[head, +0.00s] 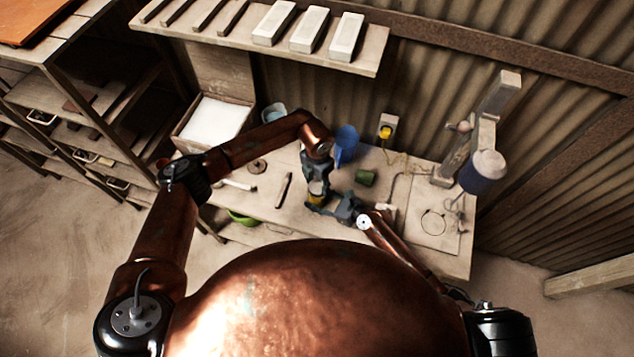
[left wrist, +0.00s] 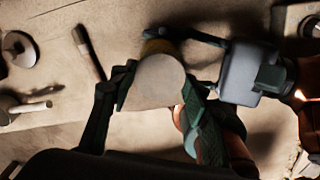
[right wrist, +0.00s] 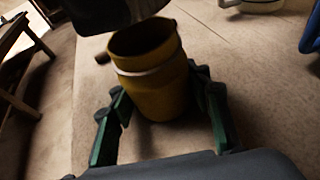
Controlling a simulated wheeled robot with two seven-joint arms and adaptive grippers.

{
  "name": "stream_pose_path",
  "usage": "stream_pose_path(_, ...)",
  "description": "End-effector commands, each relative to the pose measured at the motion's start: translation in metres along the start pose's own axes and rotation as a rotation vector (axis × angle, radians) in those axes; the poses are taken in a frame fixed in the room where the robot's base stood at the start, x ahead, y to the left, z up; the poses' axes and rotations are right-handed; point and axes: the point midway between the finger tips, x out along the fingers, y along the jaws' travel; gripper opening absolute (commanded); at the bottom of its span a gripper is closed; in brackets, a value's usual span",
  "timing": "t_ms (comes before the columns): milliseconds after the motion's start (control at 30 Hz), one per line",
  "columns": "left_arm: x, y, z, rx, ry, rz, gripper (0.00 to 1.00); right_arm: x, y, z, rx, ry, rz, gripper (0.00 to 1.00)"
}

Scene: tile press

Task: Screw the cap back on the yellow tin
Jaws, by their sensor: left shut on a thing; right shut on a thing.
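The yellow tin (right wrist: 152,85) stands between the fingers of my right gripper (right wrist: 160,98), which is shut around its sides. Its open mouth and dark inside show in the right wrist view. My left gripper (left wrist: 158,92) is shut on the pale round cap (left wrist: 158,78). In the left wrist view the cap covers most of the tin, and a little yellow (left wrist: 158,47) shows behind it. A dark shape, probably part of my left gripper, hangs over the tin's far side in the right wrist view. In the head view the tin (head: 316,188) is small and partly hidden between both grippers.
A blue jug (head: 346,143) and a green cup (head: 365,177) stand close by on the bench (head: 265,205). A stand with a blue cylinder (head: 480,180) is at the right. A white-filled box (head: 212,120) is at the back left. A brush (left wrist: 88,52) lies beside the grippers.

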Motion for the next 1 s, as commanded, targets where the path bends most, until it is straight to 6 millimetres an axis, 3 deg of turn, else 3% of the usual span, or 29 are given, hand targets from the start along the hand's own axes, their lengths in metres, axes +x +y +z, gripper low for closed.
stream_pose_path(533, 0.017, 0.000, 0.000, -0.001, 0.002, -0.001, 0.36, 0.000, 0.000, 0.000, 0.000, 0.000, 0.000, 0.01)
stream_pose_path(1000, 0.018, 0.000, 0.000, -0.001, 0.001, 0.000, 0.36, 0.000, 0.000, 0.000, 0.000, 0.000, 0.000, 0.01)
